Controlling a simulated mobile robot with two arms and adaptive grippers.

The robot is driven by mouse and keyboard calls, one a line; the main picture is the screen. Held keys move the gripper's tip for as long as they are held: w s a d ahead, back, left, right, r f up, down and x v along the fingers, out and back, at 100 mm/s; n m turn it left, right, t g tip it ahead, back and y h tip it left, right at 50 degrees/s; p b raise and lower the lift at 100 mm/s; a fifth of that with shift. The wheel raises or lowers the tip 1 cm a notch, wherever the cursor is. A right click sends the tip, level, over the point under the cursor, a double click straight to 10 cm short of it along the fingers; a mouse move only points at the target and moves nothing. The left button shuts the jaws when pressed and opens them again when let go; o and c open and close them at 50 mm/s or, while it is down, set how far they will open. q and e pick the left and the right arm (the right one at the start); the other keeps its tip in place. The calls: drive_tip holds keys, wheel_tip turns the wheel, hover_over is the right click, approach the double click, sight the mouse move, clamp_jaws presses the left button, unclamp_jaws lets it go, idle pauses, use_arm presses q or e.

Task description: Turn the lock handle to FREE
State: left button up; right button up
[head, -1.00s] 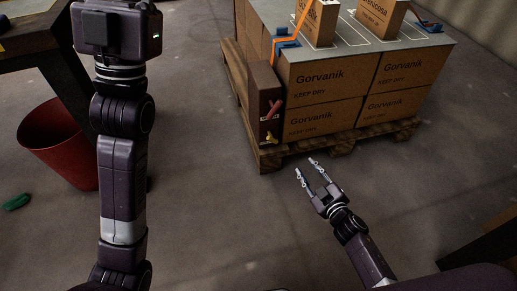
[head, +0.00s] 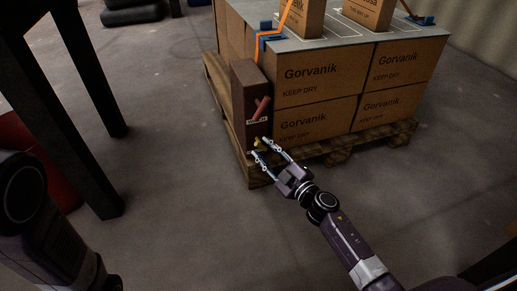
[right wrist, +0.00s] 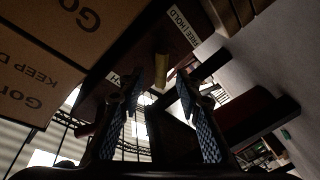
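A brown lock box (head: 247,85) stands at the left front corner of the loaded pallet. Its face has a red lever (head: 262,108) above a label, and a small brass-yellow handle (head: 257,143) lower down. My right gripper (head: 260,148) is open at the yellow handle, one finger on each side. In the right wrist view the yellow handle (right wrist: 155,72) shows between and beyond the open fingers (right wrist: 159,92), beside a label (right wrist: 182,27) that seems to read FREE and HOLD. I cannot tell whether the fingers touch it. My left gripper is out of view.
Gorvanik cartons (head: 315,88) fill the wooden pallet (head: 370,142), with a grey sheet (head: 335,40) and orange strap (head: 286,17) on top. A dark table (head: 85,110) and red bin (head: 50,170) are at the left. The floor in front is clear.

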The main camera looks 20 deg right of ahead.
sight(261, 147)
drive_tip(key=shift+b+x, duration=0.45)
drive_tip(key=shift+x, duration=1.1)
clamp_jaws()
